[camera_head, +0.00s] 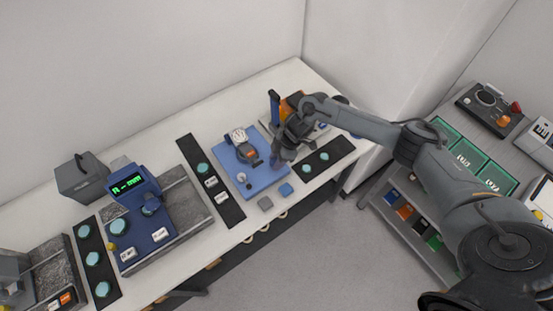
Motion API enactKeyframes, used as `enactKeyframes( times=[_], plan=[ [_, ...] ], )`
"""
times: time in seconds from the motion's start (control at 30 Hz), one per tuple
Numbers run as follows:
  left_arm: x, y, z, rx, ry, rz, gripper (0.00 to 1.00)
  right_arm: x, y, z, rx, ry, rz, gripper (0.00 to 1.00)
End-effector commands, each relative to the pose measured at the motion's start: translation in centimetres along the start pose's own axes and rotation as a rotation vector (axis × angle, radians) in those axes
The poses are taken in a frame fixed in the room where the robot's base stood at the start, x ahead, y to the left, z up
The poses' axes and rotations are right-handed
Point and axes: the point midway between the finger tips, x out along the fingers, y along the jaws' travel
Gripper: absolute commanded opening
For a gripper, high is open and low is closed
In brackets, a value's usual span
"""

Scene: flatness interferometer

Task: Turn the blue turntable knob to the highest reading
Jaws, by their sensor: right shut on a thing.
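My right gripper (276,160) reaches down over the right side of the blue base plate (262,184). It is shut on a small part there, which looks like the blue turntable knob; the fingers and wrist hide nearly all of it. A white round dial (238,135) and a dark block with an orange mark (247,153) stand on the plate, left of the gripper. A blue instrument (140,198) further left has a green lit display (126,186), too small to read surely. My left gripper is out of view.
Black strips with teal discs flank the plate, one on the left (209,178) and one on the right (329,157). An orange-and-blue device stands behind my right wrist.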

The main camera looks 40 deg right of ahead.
Motion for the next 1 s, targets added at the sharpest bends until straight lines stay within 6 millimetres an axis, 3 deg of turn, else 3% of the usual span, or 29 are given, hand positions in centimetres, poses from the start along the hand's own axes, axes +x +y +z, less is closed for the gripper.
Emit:
enactKeyframes(
  times=[0.37,1.0],
  plan=[
    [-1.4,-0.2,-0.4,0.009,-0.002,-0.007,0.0,-0.3,-0.1,-0.1,0.055,0.0,0.021,0.09],
    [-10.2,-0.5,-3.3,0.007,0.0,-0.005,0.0,-0.6,-0.6,-0.4,0.545,0.0,0.22,0.09]
  ],
)
